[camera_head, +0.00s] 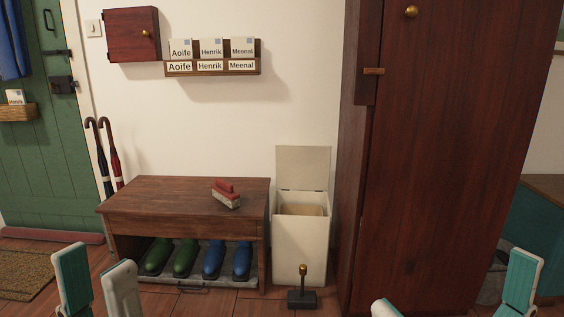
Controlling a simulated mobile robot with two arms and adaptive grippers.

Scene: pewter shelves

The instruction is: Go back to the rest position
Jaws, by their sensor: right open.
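My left gripper (97,275) shows at the bottom left, with a gap between its two teal and pale fingers and nothing seen between them. It is in front of the floor, left of the wooden bench. My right gripper (453,284) shows at the bottom right, its fingers wide apart and empty, in front of the tall cabinet's lower part. Both wrists and arms are cut off by the bottom edge.
A wooden bench (150,190) holds a brush (227,196) on top and green and blue shoes below. A white bin (300,245) stands open behind a black doorstop (302,298). A tall cabinet (450,150) is shut. Umbrellas (104,155) lean by the green door (45,160).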

